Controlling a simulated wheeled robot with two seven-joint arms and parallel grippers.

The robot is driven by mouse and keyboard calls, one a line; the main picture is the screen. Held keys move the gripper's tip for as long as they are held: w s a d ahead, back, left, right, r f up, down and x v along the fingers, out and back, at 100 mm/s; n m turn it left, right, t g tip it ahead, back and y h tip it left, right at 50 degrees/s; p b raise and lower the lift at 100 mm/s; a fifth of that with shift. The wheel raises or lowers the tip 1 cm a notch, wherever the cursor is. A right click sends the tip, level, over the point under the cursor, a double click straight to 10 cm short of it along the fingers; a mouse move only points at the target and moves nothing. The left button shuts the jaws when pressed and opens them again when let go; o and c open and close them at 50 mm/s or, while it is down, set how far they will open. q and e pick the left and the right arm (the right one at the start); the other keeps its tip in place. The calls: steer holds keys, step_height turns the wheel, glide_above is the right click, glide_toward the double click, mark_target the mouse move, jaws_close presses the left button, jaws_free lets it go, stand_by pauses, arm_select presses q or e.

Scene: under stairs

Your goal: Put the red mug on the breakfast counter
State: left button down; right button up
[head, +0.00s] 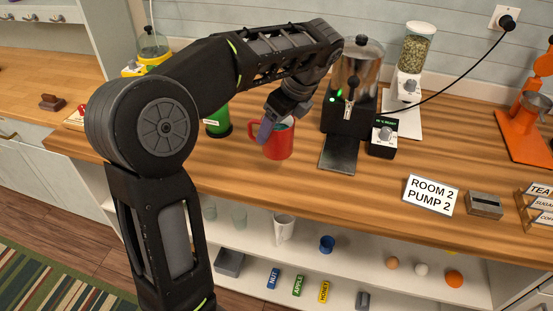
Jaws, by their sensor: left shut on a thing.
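The red mug (281,142) is upright at the middle of the wooden counter (240,180), left of the black drink dispenser. Its handle is on its left side. My left gripper (265,131) reaches down from above and is shut on the mug at its left side. The arm hides part of the counter behind it. I cannot tell whether the mug's base touches the counter. My right gripper is not in view.
The black dispenser (350,105) with its drip tray (338,155) stands right of the mug. A green canister (218,122) is to the left. A sign (431,195) stands near the front edge. The shelf below (355,265) holds cups and small items.

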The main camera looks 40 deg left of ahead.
arm_select(q)
step_height(320, 180, down, 2)
steer(key=shift+f+b, duration=0.15)
steer(key=shift+b, duration=0.15)
steer(key=shift+f, duration=0.5)
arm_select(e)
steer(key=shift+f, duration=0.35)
arm_select(q)
steer(key=shift+f, duration=0.1)
steer(key=shift+f+p, duration=0.3)
steer(key=shift+f, duration=1.45)
steer(key=shift+f, duration=0.1)
steer(key=shift+c, duration=0.8)
jaws_free()
steer(key=shift+f, duration=0.1)
